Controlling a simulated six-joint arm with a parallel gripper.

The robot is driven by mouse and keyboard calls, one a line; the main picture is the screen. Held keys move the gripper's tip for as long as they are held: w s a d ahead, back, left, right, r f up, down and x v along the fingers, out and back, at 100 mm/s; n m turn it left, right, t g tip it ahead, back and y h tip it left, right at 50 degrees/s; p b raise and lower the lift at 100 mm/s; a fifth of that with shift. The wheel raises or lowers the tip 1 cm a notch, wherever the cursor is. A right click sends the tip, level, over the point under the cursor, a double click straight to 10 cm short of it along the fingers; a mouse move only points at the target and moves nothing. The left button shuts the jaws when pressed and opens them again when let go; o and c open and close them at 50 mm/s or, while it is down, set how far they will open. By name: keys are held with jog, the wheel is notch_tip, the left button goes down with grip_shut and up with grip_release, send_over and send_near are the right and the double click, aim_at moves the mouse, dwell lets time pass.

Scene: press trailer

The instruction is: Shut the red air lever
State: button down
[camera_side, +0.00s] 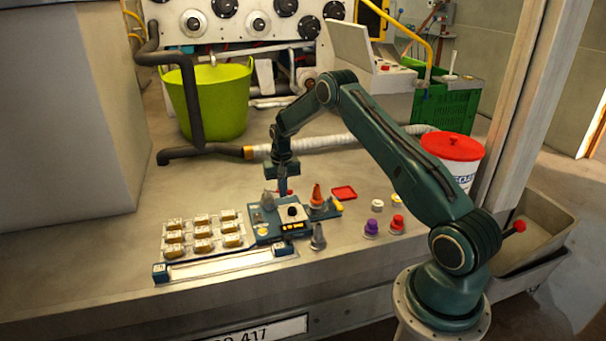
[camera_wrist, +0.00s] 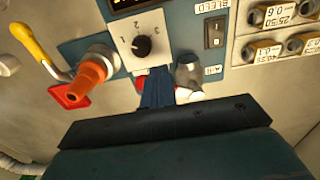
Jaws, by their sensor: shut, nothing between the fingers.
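The blue press panel (camera_side: 265,232) stands on the bench. My gripper (camera_side: 283,190) points down at its back edge, fingers shut with nothing between them.
An orange cone (camera_wrist: 90,75) and a yellow-handled lever (camera_wrist: 38,48) stand beside the panel's dial (camera_wrist: 142,45). A red tray (camera_side: 344,192) lies behind. Trays of labelled parts (camera_side: 202,235) are left; purple (camera_side: 372,227) and red knobs (camera_side: 397,223) are right.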

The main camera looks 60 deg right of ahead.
jog(key=shift+w+d, duration=0.1)
jog(key=shift+d, duration=1.1)
jog(key=shift+w+d, duration=0.1)
jog(key=shift+d, duration=0.05)
jog(key=shift+w+d, duration=0.15)
jog(key=shift+d, duration=0.05)
jog(key=shift+s+a, duration=0.3)
jog(key=shift+a, duration=0.05)
jog(key=shift+r, duration=0.1)
notch_tip(320, 180, up, 10)
dwell(0.8)
